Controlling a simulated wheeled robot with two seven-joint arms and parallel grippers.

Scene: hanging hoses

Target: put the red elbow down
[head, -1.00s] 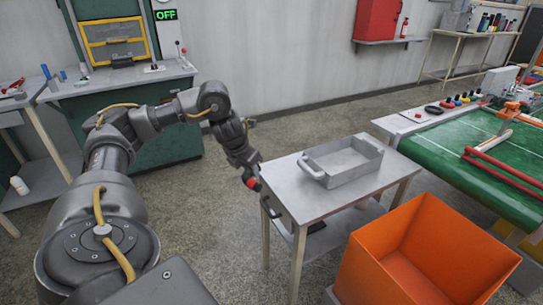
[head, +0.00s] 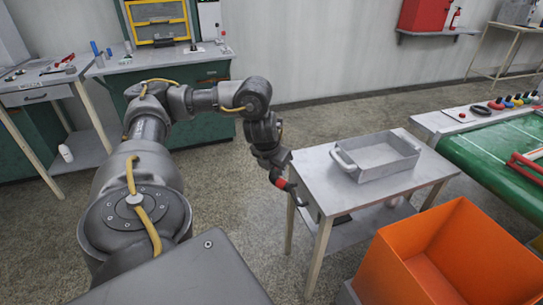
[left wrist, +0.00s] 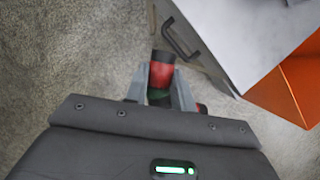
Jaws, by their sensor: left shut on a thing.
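The red elbow (head: 281,183) is held in my left gripper (head: 282,179), at the left edge of the grey table (head: 327,198) in the head view. In the left wrist view the red elbow (left wrist: 162,74) shows between the two grey fingers of my left gripper (left wrist: 160,83). Its upper end is dark, and a small red part shows below the right finger. It is in the air above the floor, beside the table's handle side. My right gripper is not in view.
A grey metal tray (head: 352,172) stands on the table. An orange bin (head: 455,235) stands at the front right. A green-topped bench (head: 490,160) is at the right and a green cabinet (head: 190,125) at the back left. Bare tabletop lies left of and in front of the tray.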

